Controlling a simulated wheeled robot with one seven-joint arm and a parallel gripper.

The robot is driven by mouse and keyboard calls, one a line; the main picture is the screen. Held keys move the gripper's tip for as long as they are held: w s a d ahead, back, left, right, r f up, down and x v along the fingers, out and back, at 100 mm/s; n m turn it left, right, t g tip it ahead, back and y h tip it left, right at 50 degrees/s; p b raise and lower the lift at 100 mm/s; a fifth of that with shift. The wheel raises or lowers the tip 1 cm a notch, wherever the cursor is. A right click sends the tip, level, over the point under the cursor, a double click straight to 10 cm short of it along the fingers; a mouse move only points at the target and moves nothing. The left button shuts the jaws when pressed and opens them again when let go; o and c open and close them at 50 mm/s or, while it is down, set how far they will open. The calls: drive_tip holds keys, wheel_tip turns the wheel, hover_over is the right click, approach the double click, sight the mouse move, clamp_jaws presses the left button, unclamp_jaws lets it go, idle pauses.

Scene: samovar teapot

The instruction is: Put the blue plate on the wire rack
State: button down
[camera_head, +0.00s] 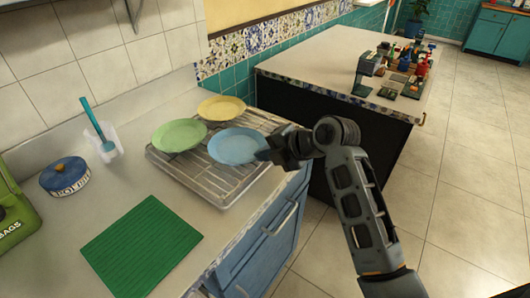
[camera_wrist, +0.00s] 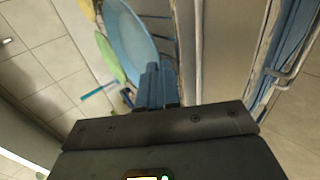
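The blue plate (camera_head: 236,146) is over the right part of the wire rack (camera_head: 205,184), roughly level. I cannot tell whether it rests on the wires or is slightly above them. My gripper (camera_head: 266,154) is at the plate's right rim. In the wrist view, the fingers (camera_wrist: 154,70) are close together, with their tips at the rim of the blue plate (camera_wrist: 133,38), and they appear shut on it. The exact contact is partly hidden by the fingers.
A green plate (camera_head: 179,135) and a yellow plate (camera_head: 221,108) are also on the rack, left of and behind the blue one. A green mat (camera_head: 142,246), a round blue tin (camera_head: 65,176) and a cup with a blue utensil (camera_head: 104,146) stand on the counter.

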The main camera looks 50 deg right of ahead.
drive_tip(key=shift+f, duration=0.15)
drive_tip(key=c, duration=1.6)
unclamp_jaws()
drive_tip(key=shift+c, duration=0.2)
